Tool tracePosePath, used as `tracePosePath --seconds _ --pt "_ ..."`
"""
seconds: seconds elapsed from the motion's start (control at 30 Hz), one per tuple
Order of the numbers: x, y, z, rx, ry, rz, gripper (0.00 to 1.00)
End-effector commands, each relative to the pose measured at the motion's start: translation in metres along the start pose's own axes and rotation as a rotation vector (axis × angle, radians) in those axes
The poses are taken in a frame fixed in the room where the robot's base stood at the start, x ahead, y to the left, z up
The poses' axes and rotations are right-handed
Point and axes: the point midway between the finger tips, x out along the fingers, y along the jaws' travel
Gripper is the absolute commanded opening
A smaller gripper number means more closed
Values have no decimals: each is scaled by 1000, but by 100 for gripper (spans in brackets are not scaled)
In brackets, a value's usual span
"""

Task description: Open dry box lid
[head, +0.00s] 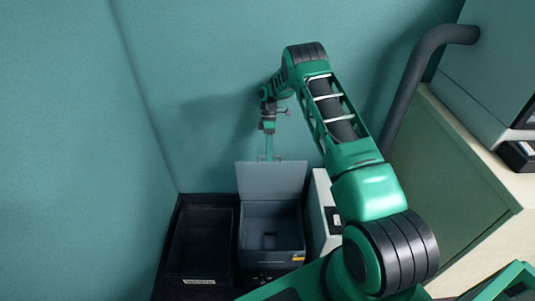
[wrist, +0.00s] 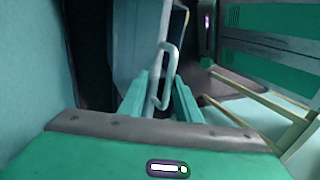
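The dry box (head: 270,262) is a dark grey box standing low in the corner. Its lid (head: 272,180) stands raised, about upright, at the back of the box, and the inside shows. My gripper (head: 269,157) points down just at the lid's top edge. In the wrist view the two green fingers of my gripper (wrist: 160,90) are apart, with a light grey loop handle (wrist: 167,75) between them. Gaps show between the fingers and the handle, so it looks not clamped. The lid (wrist: 138,45) also shows beyond the fingers in the wrist view.
A black open bin (head: 203,240) stands left of the box, close to the wall. A white unit (head: 322,215) stands tight on its right. A cabinet with a pale top edge (head: 450,185) and a thick dark pipe (head: 405,85) are at the right.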

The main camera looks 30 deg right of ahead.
Motion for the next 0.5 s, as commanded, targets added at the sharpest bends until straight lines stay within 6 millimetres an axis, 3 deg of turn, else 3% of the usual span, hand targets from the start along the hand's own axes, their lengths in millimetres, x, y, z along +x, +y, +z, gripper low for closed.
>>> tracePosePath --seconds 0.33,0.5 --pt "0 -1 -1 -2 0 -2 28" --pt "-13 -7 -1 -1 0 -2 28"
